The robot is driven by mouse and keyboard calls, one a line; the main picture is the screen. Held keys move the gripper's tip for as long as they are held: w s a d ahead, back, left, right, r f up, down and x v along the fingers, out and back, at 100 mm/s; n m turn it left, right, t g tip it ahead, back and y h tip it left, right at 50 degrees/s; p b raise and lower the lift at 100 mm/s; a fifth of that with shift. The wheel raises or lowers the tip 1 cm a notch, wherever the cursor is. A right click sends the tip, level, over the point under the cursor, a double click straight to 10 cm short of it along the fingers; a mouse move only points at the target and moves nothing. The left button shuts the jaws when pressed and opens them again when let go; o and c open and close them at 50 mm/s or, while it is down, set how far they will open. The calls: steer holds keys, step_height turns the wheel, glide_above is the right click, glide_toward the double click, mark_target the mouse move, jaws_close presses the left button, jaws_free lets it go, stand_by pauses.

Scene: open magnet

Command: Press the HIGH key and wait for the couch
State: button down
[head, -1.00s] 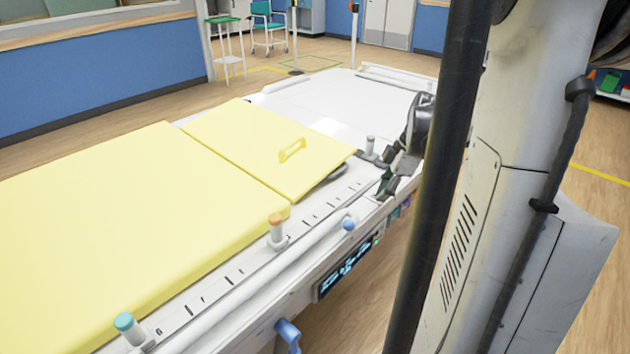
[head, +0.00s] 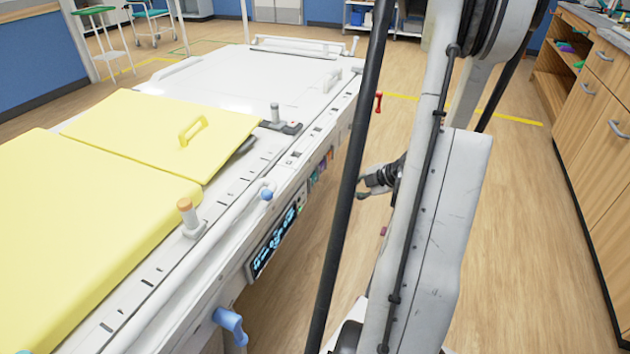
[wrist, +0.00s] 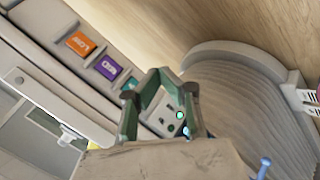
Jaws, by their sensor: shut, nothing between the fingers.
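The couch side (head: 295,190) carries a row of small coloured keys (head: 322,168) beyond its lit display (head: 273,242). In the wrist view an orange key (wrist: 80,43) seems to read LOW, and a purple key (wrist: 108,67) sits beside it. A teal key (wrist: 131,84) is third in the row, partly hidden by a finger; its label cannot be read. My gripper (head: 363,188) is shut and empty, off the couch's right side and apart from it. In the wrist view my gripper's green fingers (wrist: 158,73) show in front of the panel near the teal key.
The couch has yellow pads (head: 165,130), an orange-topped post (head: 187,218) and a blue handle (head: 230,325) along its near edge. A wooden cabinet (head: 590,120) stands at the right. The floor (head: 520,230) between cabinet and my column is clear.

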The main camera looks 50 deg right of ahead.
mark_target(313, 180)
steer(key=shift+w, duration=0.15)
steer(key=w+a, duration=0.2)
steer(key=w, duration=0.6)
steer(key=shift+w, duration=0.15)
steer(key=shift+w, duration=0.1)
stand_by(1.4)
steer(key=shift+w+a, duration=0.1)
steer(key=shift+w, duration=0.2)
